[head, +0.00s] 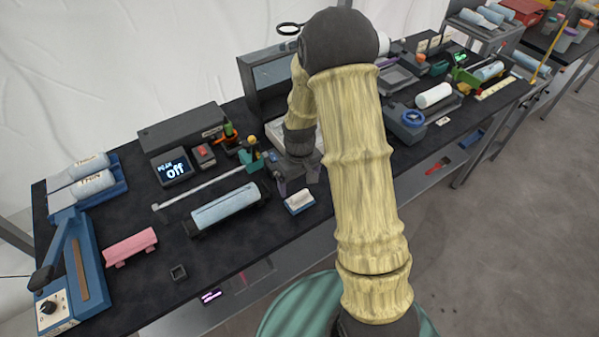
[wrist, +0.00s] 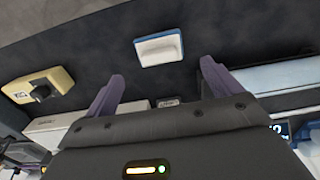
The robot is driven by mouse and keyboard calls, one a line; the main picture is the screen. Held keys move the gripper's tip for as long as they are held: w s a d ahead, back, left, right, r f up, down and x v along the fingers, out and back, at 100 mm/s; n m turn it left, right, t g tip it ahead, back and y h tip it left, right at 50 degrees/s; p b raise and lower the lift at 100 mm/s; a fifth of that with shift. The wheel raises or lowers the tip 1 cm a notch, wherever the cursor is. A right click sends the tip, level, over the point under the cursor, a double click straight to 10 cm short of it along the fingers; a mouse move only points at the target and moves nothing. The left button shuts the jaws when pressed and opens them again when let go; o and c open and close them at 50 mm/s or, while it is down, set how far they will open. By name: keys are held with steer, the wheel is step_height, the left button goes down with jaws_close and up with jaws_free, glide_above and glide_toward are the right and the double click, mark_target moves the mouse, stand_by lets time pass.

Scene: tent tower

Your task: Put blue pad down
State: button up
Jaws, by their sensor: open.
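The blue pad (head: 299,202) is a small block with a white face and blue edges. It lies on the dark table mat (head: 225,262) near the front edge, just in front of my gripper (head: 297,183). In the wrist view the pad (wrist: 158,48) lies beyond the gap between the two purple fingers of my gripper (wrist: 162,72). The fingers are spread apart with nothing between them, and they look clear of the pad.
A light-blue roll in a black cradle (head: 226,207) lies left of the pad. A tan block with a black knob (wrist: 38,88) shows in the wrist view. Bare mat surrounds the pad's front.

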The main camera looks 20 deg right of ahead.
mark_target(300, 194)
steer(key=shift+d+r+b, duration=0.1)
steer(key=shift+r+b, duration=0.25)
steer(key=shift+r, duration=1.95)
steer(key=s+r+m+t, duration=0.2)
steer(key=s+r, duration=0.7)
steer(key=s, duration=0.5)
steer(key=shift+m+t, duration=0.3)
steer(key=shift+m, duration=0.5)
